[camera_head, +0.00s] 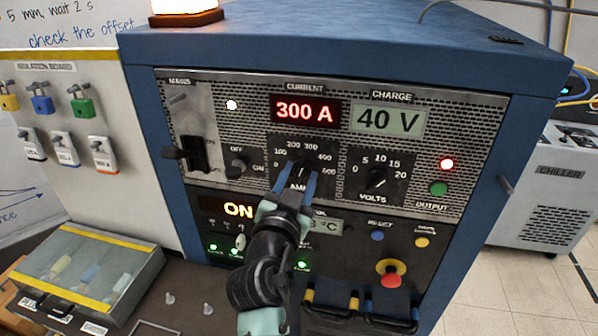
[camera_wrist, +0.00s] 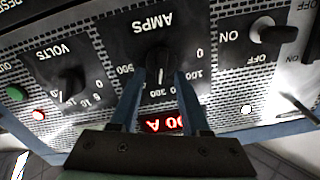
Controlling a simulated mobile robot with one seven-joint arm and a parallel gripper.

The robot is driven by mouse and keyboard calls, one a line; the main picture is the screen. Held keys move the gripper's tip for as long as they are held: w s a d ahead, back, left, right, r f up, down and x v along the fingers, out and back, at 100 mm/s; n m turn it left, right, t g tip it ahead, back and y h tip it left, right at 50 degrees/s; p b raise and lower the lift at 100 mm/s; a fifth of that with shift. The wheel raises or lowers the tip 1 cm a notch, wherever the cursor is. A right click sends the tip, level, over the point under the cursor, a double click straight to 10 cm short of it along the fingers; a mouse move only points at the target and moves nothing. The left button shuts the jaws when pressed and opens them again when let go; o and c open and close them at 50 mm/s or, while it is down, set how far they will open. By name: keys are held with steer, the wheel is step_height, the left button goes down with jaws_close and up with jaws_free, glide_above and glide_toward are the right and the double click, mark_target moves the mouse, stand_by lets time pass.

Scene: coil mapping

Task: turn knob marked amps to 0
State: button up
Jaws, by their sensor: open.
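The black AMPS knob (camera_head: 301,171) sits on the dark panel below a red display (camera_head: 305,111) reading 300 A. Its scale runs from 0 at the left to 500 at the right in the head view. In the wrist view the knob (camera_wrist: 160,62) appears upside down, and its white line points toward the 200–300 side of the scale. My gripper (camera_head: 296,184) is open, with one blue finger on each side of the knob. The wrist view also shows my gripper (camera_wrist: 160,84) with its fingertips beside the knob; whether they touch it is unclear.
The VOLTS knob (camera_head: 377,178) is close on the right, and the OFF/ON switch (camera_head: 236,169) is close on the left. A red stop button (camera_head: 390,275) sits lower right. A clear box (camera_head: 85,270) stands on the bench at left.

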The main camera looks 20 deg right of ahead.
steer(key=shift+w, duration=0.15)
jaws_close()
